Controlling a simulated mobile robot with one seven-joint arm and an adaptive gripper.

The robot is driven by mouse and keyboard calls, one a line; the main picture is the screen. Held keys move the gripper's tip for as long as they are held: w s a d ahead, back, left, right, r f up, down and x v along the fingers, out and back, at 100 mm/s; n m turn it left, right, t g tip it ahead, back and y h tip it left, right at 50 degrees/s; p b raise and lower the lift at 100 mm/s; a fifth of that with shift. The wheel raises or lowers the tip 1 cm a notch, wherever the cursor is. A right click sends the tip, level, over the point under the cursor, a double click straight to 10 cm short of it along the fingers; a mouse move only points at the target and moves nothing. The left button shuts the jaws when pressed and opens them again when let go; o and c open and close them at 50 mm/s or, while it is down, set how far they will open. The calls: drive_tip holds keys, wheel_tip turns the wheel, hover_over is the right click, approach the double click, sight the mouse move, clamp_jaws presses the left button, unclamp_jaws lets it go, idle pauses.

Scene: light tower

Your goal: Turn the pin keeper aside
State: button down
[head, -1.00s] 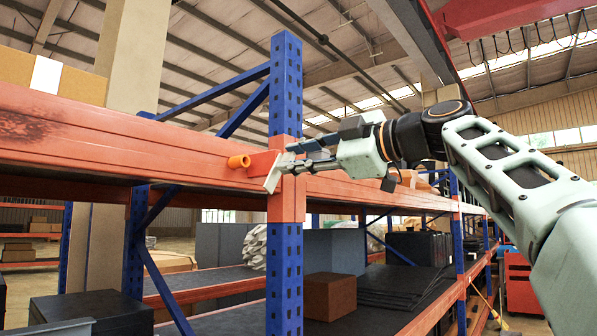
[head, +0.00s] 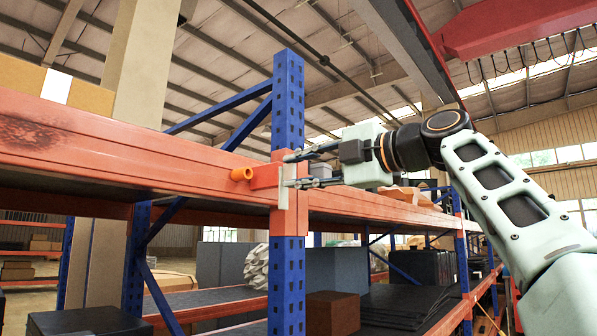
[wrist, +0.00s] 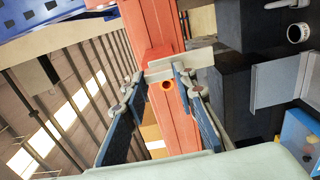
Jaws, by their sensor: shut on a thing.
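The pin keeper, a pale metal plate (head: 284,188), stands about upright at the end of the orange beam, against the rack post. In the wrist view the pale plate (wrist: 195,60) lies across the beam, and its far edge reaches past one finger. A red block (head: 264,177) with an orange round pin (head: 240,174) sits beside it; the pin's hollow end (wrist: 166,86) faces the wrist camera. My gripper (head: 296,170) is at the plate from the right, with its fingers spread around it and shut on it. The exact contact is small and partly hidden.
The blue rack post (head: 288,100) rises just behind the work spot. The orange beam (head: 120,150) runs left and carries a cardboard box (head: 85,93). Lower shelves hold a brown box (head: 332,313) and dark goods.

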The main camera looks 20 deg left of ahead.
idle(0.3)
drive_tip(key=c, duration=1.6)
unclamp_jaws()
drive_tip(key=shift+d, duration=0.1)
drive_tip(key=shift+v, duration=5.95)
drive_tip(key=shift+f, duration=0.1)
